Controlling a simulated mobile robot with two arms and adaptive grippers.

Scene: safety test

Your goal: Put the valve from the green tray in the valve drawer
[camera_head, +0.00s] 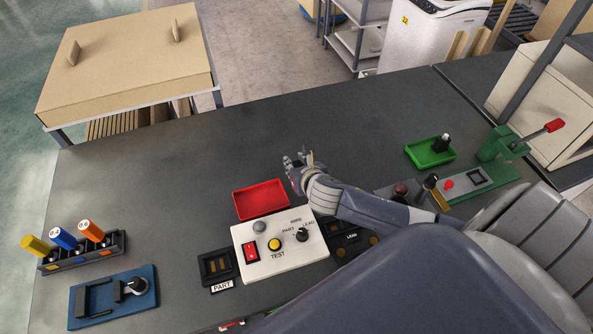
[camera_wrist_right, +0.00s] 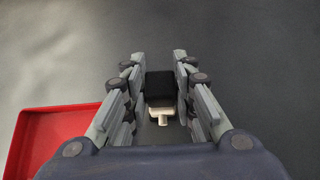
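The green tray (camera_head: 417,160) stands at the right of the dark bench, with a small black-and-silver part (camera_head: 443,143) upright in it, probably a valve. My right gripper (camera_head: 298,160) is above the bench, just beyond the red tray (camera_head: 262,201) and far left of the green tray. In the right wrist view, its fingers (camera_wrist_right: 160,78) are closed along both sides of a part with a black block top (camera_wrist_right: 160,85) and a pale base and stem. That part is hard to make out in the head view. My left gripper is not in view. No drawer is clearly identifiable.
A white test panel (camera_head: 282,262) stands in front of the red tray. A green lever press (camera_head: 500,145) stands right of the green tray, near a pale cabinet (camera_head: 545,105). A tan box with two knobs (camera_head: 125,75) is at back left. The bench's back middle is clear.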

